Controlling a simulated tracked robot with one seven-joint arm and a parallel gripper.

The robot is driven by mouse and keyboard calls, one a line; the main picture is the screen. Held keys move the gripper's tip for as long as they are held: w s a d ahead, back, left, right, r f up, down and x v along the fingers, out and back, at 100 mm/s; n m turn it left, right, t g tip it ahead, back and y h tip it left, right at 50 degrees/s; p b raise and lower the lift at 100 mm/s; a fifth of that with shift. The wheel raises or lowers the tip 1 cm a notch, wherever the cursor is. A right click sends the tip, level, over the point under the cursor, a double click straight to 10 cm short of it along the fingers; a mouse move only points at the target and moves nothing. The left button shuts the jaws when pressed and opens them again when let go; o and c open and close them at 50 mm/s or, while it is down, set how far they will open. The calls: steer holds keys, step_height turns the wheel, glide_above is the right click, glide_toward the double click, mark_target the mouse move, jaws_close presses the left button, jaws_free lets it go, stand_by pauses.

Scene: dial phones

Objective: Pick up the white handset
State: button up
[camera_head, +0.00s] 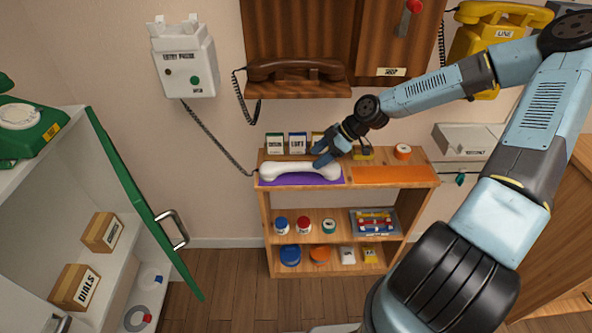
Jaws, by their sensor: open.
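The white handset (300,171) lies across the purple mat (302,182) on the left of the wooden shelf's top. A dark coiled cord runs from its left end up to the white wall phone (183,62), whose cradle on top is empty. My gripper (318,158) is open and empty. Its fingertips are at the handset's upper right part, seen just above or beside it. I cannot tell whether they touch it.
The wooden shelf (264,205) has small boxes (298,142) behind the handset and an orange mat (395,175) to the right. A brown handset (297,69) rests on a ledge above. The green cabinet door (145,205) stands open at left.

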mark_target(302, 164)
steer(key=shift+w+a, duration=0.15)
steer(key=shift+w, duration=0.1)
steer(key=shift+a+f, duration=0.1)
steer(key=shift+a, duration=0.1)
steer(key=shift+a+r+x, duration=0.15)
steer(key=shift+x, duration=1.2)
steer(key=shift+a+r+x, duration=0.15)
steer(key=shift+x, duration=2)
steer(key=shift+s, duration=0.1)
steer(key=shift+c, duration=0.4)
jaws_close()
steer(key=shift+r, duration=0.15)
